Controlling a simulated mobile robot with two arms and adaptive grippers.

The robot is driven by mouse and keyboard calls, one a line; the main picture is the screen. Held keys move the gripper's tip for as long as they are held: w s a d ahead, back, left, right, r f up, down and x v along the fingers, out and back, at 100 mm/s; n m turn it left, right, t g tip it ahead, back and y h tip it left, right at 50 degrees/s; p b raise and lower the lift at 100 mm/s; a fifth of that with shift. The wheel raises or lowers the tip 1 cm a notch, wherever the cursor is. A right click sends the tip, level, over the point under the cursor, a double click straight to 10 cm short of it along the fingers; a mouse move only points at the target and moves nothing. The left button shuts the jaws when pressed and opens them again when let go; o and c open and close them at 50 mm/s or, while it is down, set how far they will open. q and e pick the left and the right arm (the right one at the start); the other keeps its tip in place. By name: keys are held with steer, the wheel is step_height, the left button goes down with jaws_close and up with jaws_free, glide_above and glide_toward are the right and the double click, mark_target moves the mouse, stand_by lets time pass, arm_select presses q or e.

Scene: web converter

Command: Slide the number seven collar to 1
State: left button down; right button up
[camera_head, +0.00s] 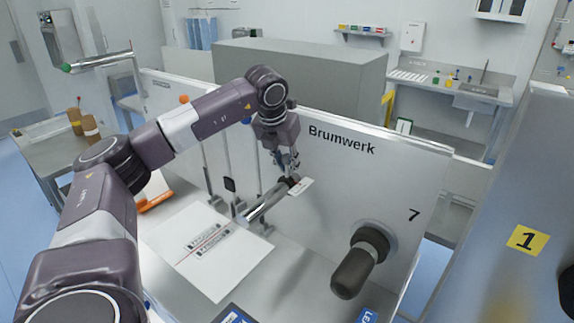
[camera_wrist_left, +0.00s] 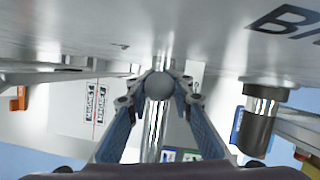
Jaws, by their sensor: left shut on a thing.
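A large "7" (camera_head: 413,215) is printed on the white machine panel (camera_head: 330,190) marked "Brumwerk". Below and left of it, a dark cylinder (camera_head: 353,272) sticks out of the panel on a short shaft. It also shows at the right of the left wrist view (camera_wrist_left: 256,135). My left gripper (camera_head: 289,170) is at the panel, left of the dark cylinder and well apart from it. Its fingers (camera_wrist_left: 158,88) are shut around a shiny metal bar (camera_head: 263,205), near the bar's dark end. The bar's round grey end (camera_wrist_left: 159,86) shows between the fingers. I cannot make out a separate collar marked seven. My right gripper is not in view.
A yellow sign with "1" (camera_head: 527,240) is on the grey panel at the right. A white printed sheet (camera_head: 215,250) lies below the bar. An orange handle (camera_head: 156,202) is at the left. A grey box (camera_head: 300,70) stands behind the panel.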

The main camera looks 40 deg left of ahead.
arm_select(q)
steer(key=shift+f+b, duration=0.1)
steer(key=shift+b, duration=0.4)
steer(key=shift+s, duration=0.1)
steer(key=c, duration=1.7)
jaws_free()
steer(key=shift+r, duration=0.25)
steer(key=v, duration=1.2)
steer(key=shift+s+f, duration=0.1)
